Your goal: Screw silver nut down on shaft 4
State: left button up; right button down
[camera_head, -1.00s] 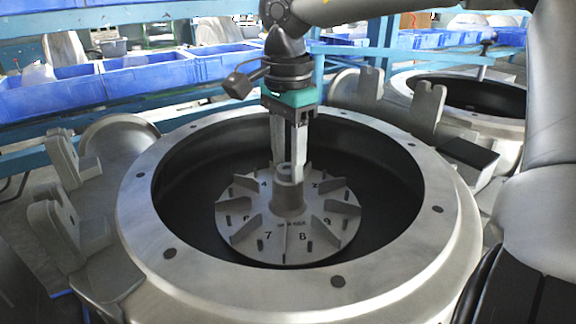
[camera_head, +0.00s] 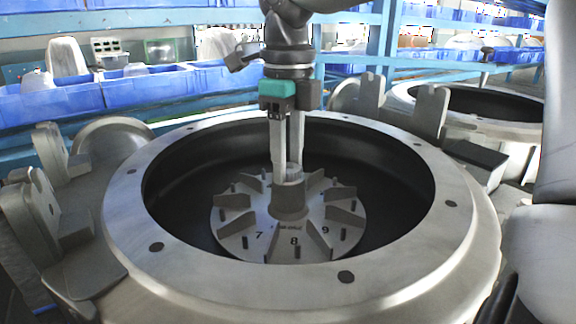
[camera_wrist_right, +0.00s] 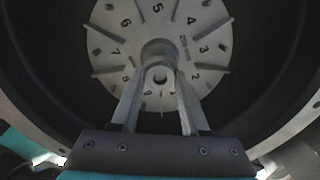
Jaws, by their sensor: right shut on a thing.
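My right gripper (camera_head: 287,178) points straight down into the round metal housing. Its two long fingers are shut on the silver nut (camera_head: 295,170) at the top of the central hub (camera_head: 289,202). The hub rises from a numbered disc (camera_head: 236,228) with radial ribs and short pins. In the right wrist view the fingers of my gripper (camera_wrist_right: 160,88) close in on the nut (camera_wrist_right: 159,77) over the hub. The fingers partly hide the nut, and its thread contact with the shaft cannot be seen. The number 4 shows on the disc in the wrist view. My left gripper is not in view.
The wide metal housing rim (camera_head: 400,270) with dark bolt holes surrounds the disc. Upright metal brackets (camera_head: 430,112) stand at its sides. A second housing (camera_head: 490,120) is at the back right. Blue bins (camera_head: 130,92) line the shelves behind.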

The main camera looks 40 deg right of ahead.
jog(key=m+b, duration=0.1)
jog(key=m, duration=0.3)
jog(key=shift+f, duration=0.1)
jog(key=shift+m, duration=1.1)
jog(key=c, duration=0.7)
grip_release()
jog(key=shift+c, duration=0.2)
